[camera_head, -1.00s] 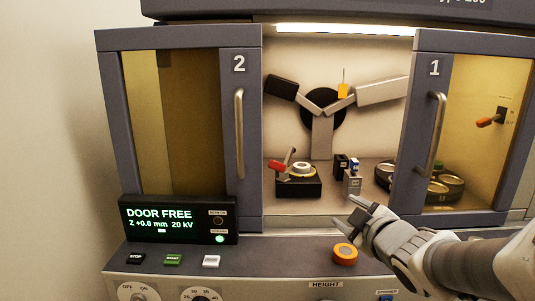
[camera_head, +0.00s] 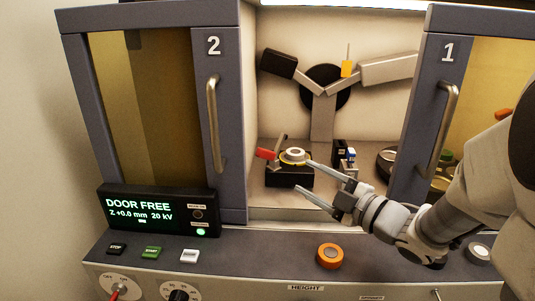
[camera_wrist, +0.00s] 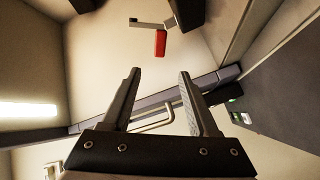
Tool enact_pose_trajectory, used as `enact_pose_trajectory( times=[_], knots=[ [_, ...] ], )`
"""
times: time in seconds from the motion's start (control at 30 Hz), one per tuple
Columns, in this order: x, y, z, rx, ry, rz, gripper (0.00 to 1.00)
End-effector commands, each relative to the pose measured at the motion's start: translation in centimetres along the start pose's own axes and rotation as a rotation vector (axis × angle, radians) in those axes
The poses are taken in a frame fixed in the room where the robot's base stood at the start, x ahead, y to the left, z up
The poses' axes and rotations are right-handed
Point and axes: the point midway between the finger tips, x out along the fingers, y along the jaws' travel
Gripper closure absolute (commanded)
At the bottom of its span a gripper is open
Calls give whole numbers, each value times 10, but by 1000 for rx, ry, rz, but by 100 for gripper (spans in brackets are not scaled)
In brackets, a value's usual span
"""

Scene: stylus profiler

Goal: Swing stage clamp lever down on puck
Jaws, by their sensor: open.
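The clamp lever with its red grip (camera_head: 266,153) stands raised at the left of the black stage (camera_head: 289,178) in the open chamber. The grip also shows at the top of the wrist view (camera_wrist: 160,43). The pale round puck (camera_head: 295,154) sits on top of the stage, on a yellowish ring. My gripper (camera_head: 303,176) is open and empty, in front of the stage and to its right. Its two fingers point left toward the stage. In the wrist view my gripper (camera_wrist: 160,73) has clear space between its fingers, with the red grip beyond them.
Door 2 (camera_head: 214,120) stands left of the opening and door 1 (camera_head: 450,100) right of it, both with long handles. Small dark and grey blocks (camera_head: 346,160) stand right of the stage. An orange-ringed knob (camera_head: 330,256) sits on the front ledge below my gripper.

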Motion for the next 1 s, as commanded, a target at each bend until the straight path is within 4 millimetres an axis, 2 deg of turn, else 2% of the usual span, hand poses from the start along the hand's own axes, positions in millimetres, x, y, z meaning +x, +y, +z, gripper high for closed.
enact_pose_trajectory(
  times=[0.4, 0.6, 0.8, 1.0],
  knots=[
    [93, -2, 0, 2, 3, -1, 40],
    [128, -1, 0, 1, 1, 1, 40],
    [144, 0, 0, 1, 0, 1, 40],
    [147, 0, 0, 2, -1, 1, 40]
  ],
)
